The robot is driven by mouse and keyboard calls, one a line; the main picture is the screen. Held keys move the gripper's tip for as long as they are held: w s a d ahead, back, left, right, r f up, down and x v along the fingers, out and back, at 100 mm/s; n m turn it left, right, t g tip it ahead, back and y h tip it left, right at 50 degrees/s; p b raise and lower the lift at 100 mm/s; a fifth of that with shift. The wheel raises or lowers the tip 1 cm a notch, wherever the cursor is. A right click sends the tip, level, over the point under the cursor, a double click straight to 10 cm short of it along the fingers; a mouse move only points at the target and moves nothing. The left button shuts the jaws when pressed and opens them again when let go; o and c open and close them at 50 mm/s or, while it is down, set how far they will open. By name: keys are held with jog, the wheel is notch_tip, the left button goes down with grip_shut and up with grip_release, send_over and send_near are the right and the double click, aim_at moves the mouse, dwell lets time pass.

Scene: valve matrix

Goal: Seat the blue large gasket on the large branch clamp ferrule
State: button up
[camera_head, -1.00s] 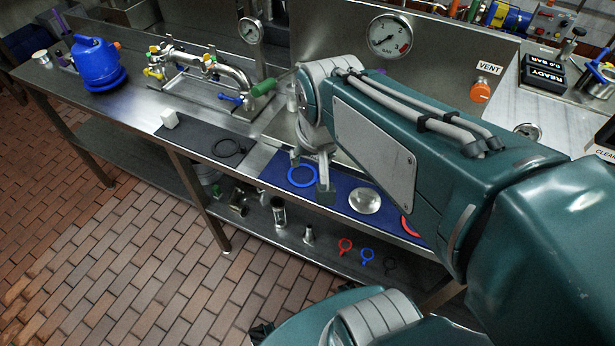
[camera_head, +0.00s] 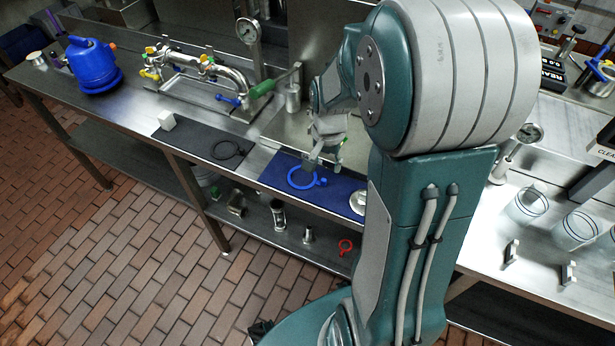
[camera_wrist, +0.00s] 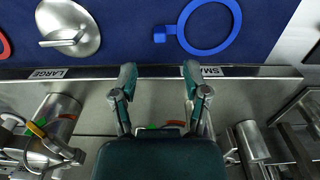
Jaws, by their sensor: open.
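The blue gasket (camera_head: 301,178), a ring with a small tab, lies flat on the blue mat (camera_head: 276,173). It shows whole in the wrist view (camera_wrist: 236,25). My gripper (camera_wrist: 159,74) is open and empty, with the ring beyond its fingertips toward the upper right there. In the head view my gripper (camera_head: 325,150) hangs above the mat's back edge. At the wrist view's lower left, near a LARGE label (camera_wrist: 47,74), is a steel cylinder (camera_wrist: 58,112) with clamp-like parts; I cannot tell whether it is the large branch ferrule.
A domed steel disc (camera_wrist: 85,40) lies on the mat, with a red ring (camera_wrist: 3,45) beyond it. A smaller steel cylinder (camera_wrist: 252,140) stands near the SMALL label (camera_wrist: 212,71). A black ring (camera_head: 228,150) lies on a dark mat. A valve manifold (camera_head: 200,68) stands at the back left.

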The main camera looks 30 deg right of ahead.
aim_at(324, 179)
jog(key=f, duration=0.5)
jog(key=shift+s+a+f, duration=0.2)
jog(key=shift+a+f, duration=0.15)
grip_shut()
